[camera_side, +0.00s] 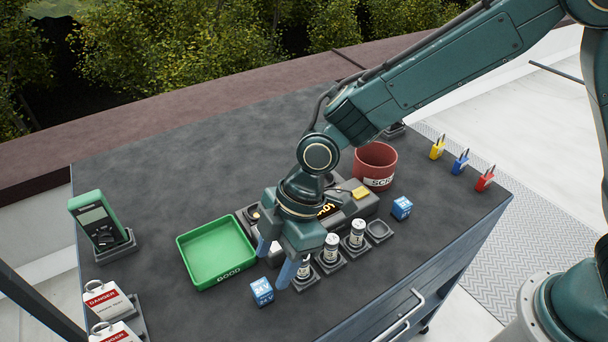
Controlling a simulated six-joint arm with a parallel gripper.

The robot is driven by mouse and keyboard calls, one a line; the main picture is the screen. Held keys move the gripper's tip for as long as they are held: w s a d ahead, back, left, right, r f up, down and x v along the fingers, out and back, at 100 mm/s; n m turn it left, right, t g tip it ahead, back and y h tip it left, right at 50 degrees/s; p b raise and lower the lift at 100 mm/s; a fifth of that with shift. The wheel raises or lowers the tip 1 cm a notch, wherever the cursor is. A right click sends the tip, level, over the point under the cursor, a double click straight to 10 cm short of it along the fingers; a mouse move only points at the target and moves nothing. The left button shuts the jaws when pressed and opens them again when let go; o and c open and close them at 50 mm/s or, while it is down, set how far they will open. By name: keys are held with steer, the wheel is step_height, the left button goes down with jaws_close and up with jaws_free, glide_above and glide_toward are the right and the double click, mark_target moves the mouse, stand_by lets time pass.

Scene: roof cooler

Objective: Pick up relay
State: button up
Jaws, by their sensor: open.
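A small blue cube with white lettering, which looks like a relay (261,292), sits on the dark worktop in front of the green tray. A second blue cube (402,208) sits further right, near the red bin. My gripper (272,272) points down with its blue fingers apart, just behind and to the right of the nearer cube. Nothing shows held between the fingers. I cannot tell how high the fingertips are above the worktop. My gripper and wrist hide part of the dark device behind them.
A green tray marked GOOD (216,252) is empty at left. White cylinders (331,247) stand in dark holders just right of my gripper. A red bin (375,163) stands behind. A green meter (96,215), danger tags (107,301) and padlocks (461,161) line the sides.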

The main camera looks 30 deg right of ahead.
mark_target(264, 285)
steer(key=shift+x, duration=2.55)
steer(key=shift+a, duration=0.1)
steer(key=shift+r, duration=0.1)
steer(key=c, duration=1.1)
steer(key=shift+r, duration=0.1)
step_height(264, 285, up, 20)
steer(key=shift+f, duration=0.1)
